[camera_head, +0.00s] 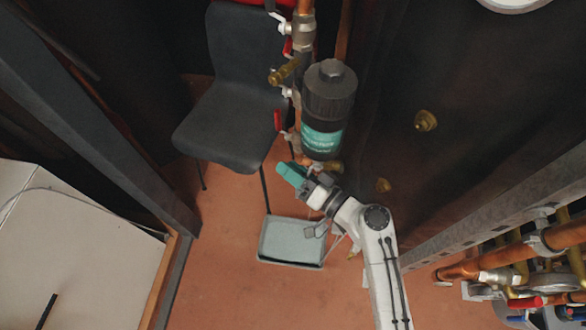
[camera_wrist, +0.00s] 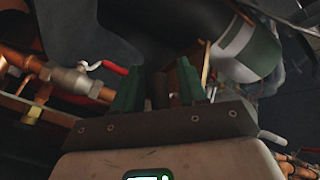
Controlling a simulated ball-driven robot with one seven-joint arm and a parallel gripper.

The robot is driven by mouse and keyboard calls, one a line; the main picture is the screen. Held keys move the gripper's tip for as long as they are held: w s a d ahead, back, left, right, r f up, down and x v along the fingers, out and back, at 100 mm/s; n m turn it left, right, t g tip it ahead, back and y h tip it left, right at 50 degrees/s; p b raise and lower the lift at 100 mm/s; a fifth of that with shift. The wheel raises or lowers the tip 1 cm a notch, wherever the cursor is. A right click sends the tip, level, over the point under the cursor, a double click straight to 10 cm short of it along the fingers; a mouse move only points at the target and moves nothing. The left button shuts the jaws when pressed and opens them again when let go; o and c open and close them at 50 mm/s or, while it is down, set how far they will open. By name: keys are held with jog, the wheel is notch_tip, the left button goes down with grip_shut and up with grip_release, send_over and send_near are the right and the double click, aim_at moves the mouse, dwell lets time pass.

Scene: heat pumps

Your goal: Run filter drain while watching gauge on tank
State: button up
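The filter (camera_head: 329,97) is a dark canister with a ribbed black cap and a teal label, standing on the copper pipework. My gripper (camera_head: 285,172) has teal fingers and is just below and left of the filter. In the wrist view my gripper (camera_wrist: 158,88) has its fingers apart, with a dark cylindrical thing seen between them; I cannot tell whether they touch it. A white round face (camera_head: 513,3), perhaps the gauge, is cut off at the top edge, above the dark tank (camera_head: 470,90).
A shallow grey tray (camera_head: 291,240) lies on the floor below my gripper. A black chair (camera_head: 235,90) stands left of the pipe. A red-handled valve (camera_wrist: 108,66) is left of my fingers. Metal posts stand left and right; copper pipes (camera_head: 480,264) run at lower right.

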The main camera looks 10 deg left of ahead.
grip_shut()
jog(key=shift+f+b, duration=0.15)
jog(key=shift+b, duration=0.25)
jog(key=shift+r+m+t+y+b, duration=1.45)
jog(key=shift+m+b, duration=0.25)
jog(key=shift+b, duration=5.05)
jog(key=shift+f, duration=0.1)
jog(key=shift+o, duration=0.3)
grip_release()
